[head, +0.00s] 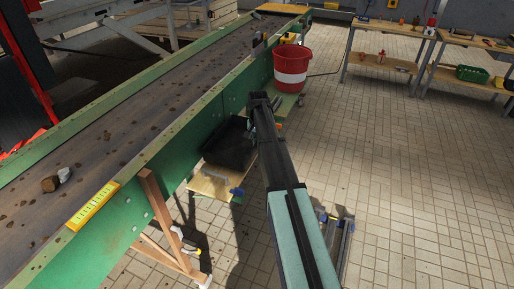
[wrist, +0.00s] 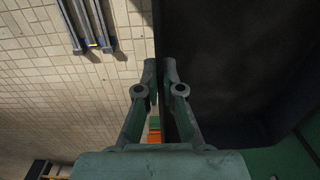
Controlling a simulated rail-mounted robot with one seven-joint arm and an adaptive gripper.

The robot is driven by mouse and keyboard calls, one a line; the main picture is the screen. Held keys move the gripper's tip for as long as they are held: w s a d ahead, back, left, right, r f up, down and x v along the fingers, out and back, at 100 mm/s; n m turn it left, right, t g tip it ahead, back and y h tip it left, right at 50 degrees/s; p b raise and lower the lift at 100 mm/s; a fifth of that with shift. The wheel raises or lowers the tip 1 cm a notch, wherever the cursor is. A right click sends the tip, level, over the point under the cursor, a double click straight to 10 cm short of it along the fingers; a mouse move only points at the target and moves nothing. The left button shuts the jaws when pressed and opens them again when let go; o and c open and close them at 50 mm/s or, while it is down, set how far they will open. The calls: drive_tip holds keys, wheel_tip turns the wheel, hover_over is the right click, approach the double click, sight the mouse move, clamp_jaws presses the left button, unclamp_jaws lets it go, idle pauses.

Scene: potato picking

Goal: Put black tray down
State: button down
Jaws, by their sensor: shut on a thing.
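The black tray (head: 228,147) is beside the green side of the conveyor, above a low wooden shelf (head: 208,187). I cannot tell whether it touches the shelf. In the wrist view the black tray (wrist: 235,60) fills the right side, with its open inside towards the camera. My gripper (wrist: 160,70) is shut on the tray's edge wall, one finger on each side. In the head view my dark arm passes right of the tray, and the fingertips are not clearly seen.
The conveyor belt (head: 105,135) carries scattered clods. A red and white bucket (head: 291,68) stands beyond the tray on a wooden board. A wooden brace (head: 160,215) stands nearer. Metal rails (wrist: 90,25) lie on the tiled floor. Open floor is on the right, with workbenches behind.

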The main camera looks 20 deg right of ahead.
sight(257, 151)
drive_tip(key=shift+f, duration=1.4)
drive_tip(key=shift+f, duration=0.15)
drive_tip(key=c, duration=1.3)
unclamp_jaws()
wheel_tip(257, 151, up, 12)
drive_tip(key=shift+s+r+b, duration=0.1)
drive_tip(key=shift+r+b, duration=0.05)
drive_tip(key=shift+b, duration=0.35)
